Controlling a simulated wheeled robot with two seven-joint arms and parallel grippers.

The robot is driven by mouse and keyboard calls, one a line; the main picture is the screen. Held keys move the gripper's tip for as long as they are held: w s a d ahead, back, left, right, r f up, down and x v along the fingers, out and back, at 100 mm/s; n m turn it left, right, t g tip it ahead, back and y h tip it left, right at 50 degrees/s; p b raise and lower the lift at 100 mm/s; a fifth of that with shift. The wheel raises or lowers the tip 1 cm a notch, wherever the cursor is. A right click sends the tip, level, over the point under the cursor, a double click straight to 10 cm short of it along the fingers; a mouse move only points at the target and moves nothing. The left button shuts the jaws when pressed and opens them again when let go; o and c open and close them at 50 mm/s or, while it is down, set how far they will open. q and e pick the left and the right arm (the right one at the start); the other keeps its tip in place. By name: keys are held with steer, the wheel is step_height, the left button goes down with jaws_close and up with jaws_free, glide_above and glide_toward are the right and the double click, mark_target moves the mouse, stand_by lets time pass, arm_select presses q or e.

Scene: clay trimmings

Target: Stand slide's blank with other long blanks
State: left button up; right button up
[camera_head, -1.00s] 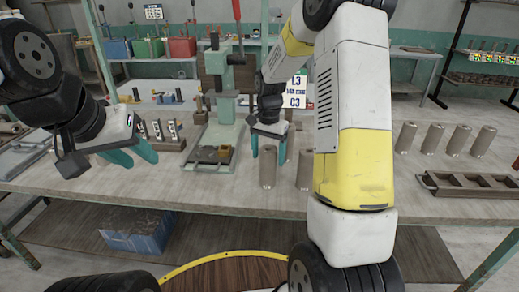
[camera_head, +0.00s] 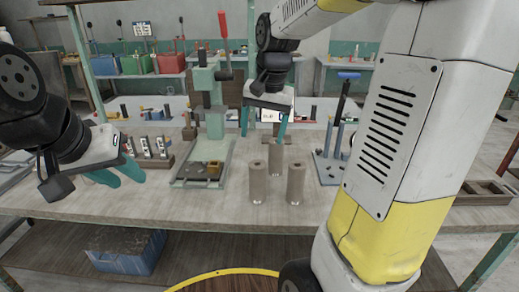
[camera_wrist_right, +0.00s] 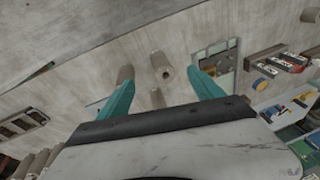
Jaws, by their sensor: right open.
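Three tan cylindrical blanks stand upright on the bench: a left one (camera_head: 257,185), a right one (camera_head: 296,184), and one farther back (camera_head: 276,158). I cannot tell which is the slide's blank. Blanks also show in the right wrist view, one with a hole in its end (camera_wrist_right: 162,66). My right gripper (camera_head: 263,127) is open and empty, above and behind the front blanks. Its teal fingers also show apart in the wrist view (camera_wrist_right: 163,84). My left gripper (camera_head: 118,176) is open and empty over the bench's left side. My right arm covers part of the bench's right side.
A green press (camera_head: 212,115) with a flat base stands left of the blanks. A blue-handled stand (camera_head: 336,140) is to their right. A rack of small parts (camera_head: 152,160) sits at left, a compartment tray (camera_head: 485,193) at far right. The bench front is clear.

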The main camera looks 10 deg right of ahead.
steer(key=s+a+r+n+t+y, duration=0.1)
steer(key=s+n+t, duration=0.3)
steer(key=s, duration=1.1)
steer(key=shift+s+a+r+n, duration=0.25)
steer(key=shift+a+r+n, duration=0.15)
steer(key=shift+n, duration=0.2)
steer(key=shift+r, duration=0.1)
